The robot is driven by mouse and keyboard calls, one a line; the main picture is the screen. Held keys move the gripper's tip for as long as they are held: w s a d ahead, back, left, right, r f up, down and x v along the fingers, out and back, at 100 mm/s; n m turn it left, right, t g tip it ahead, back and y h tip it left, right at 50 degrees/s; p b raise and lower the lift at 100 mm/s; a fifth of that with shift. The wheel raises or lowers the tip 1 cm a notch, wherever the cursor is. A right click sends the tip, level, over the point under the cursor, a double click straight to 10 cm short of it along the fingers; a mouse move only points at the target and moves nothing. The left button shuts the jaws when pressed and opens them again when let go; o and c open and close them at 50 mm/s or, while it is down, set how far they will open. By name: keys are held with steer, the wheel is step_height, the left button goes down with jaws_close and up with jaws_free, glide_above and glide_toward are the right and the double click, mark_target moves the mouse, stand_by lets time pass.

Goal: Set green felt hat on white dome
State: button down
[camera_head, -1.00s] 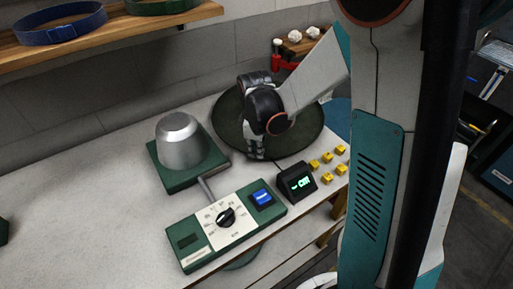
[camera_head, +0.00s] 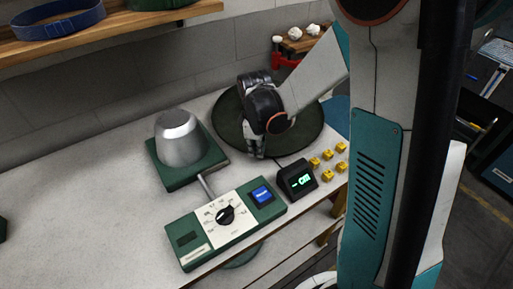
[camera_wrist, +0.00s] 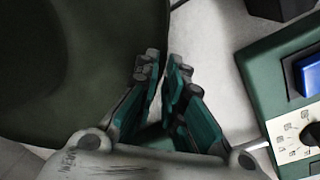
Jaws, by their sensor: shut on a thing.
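The green felt hat shows as a wide, dark green round shape (camera_head: 306,136) at the back right of the bench, partly covered by my arm. In the wrist view its dark brim (camera_wrist: 60,70) fills the left side. My gripper (camera_head: 256,153) is at the near left edge of the hat. In the wrist view my fingers (camera_wrist: 162,72) are close together at the brim's edge, shut on it. A dome (camera_head: 180,139), silvery grey rather than plain white, stands on a green square base to the left of the hat, apart from it.
A green control box (camera_head: 213,240) with a dial and blue button stands in front of the dome. A small black display (camera_head: 296,180) and several yellow blocks (camera_head: 327,168) sit near the bench's front edge. A wooden shelf (camera_head: 130,32) overhangs the back left.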

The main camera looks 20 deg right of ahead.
steer(key=shift+f+b, duration=0.5)
steer(key=shift+f, duration=0.15)
steer(key=c, duration=1.6)
jaws_free()
steer(key=shift+r, duration=0.1)
step_height(320, 180, up, 12)
steer(key=s, duration=0.1)
steer(key=shift+a, duration=0.3)
steer(key=s+a+r+m+t, duration=0.1)
steer(key=s+r+m+t, duration=0.1)
steer(key=s+m, duration=0.3)
steer(key=s+a+r+m+t, duration=0.1)
steer(key=s+r+m+t, duration=0.2)
steer(key=s+m, duration=0.3)
steer(key=s+t, duration=0.1)
steer(key=s, duration=0.4)
steer(key=shift+s+r+y, duration=0.2)
steer(key=shift+r+y, duration=0.05)
steer(key=shift+y, duration=0.05)
